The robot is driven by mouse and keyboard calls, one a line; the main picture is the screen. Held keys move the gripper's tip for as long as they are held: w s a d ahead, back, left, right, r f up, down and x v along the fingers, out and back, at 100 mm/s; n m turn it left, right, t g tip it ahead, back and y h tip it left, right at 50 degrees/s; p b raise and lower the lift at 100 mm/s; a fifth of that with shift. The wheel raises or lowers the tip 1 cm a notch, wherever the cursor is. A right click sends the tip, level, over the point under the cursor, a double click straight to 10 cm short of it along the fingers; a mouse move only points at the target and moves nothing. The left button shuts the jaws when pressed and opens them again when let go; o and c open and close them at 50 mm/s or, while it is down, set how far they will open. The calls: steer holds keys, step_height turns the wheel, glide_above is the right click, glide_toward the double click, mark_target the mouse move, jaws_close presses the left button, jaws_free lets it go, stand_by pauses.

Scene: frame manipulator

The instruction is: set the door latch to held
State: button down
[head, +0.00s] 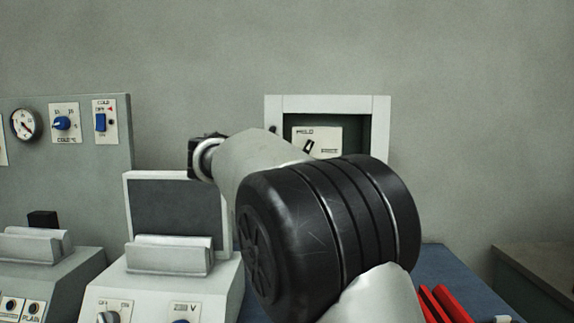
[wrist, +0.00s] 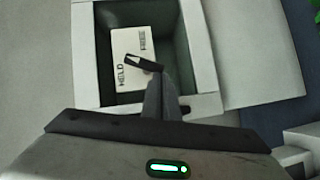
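The door latch is a small black lever (wrist: 147,63) on a pale plate (wrist: 118,55) marked HELD and FREE, inside a white-framed recessed box. In the head view the lever (head: 308,146) is slanted, and my arm hides the lower part of the plate (head: 330,136). In the wrist view the lever lies crosswise, with its outer end close to my fingertips. My gripper (wrist: 158,78) is in front of the box opening with its fingers together. I cannot tell whether the fingertips touch the lever. The fingers are hidden behind my arm in the head view.
The box's white frame (head: 330,103) surrounds the recess closely. A grey panel (head: 70,160) with a gauge, knob and switch stands at left. White machines with slots (head: 170,258) stand in front of it. Red bars (head: 450,303) lie on the blue surface (head: 432,262) at lower right.

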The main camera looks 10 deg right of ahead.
steer(key=shift+d+f+n+t+h+b, duration=0.3)
steer(key=shift+f+n+h+b, duration=0.2)
steer(key=shift+n+b, duration=0.45)
steer(key=shift+d+f+b, duration=0.15)
steer(key=shift+b, duration=0.5)
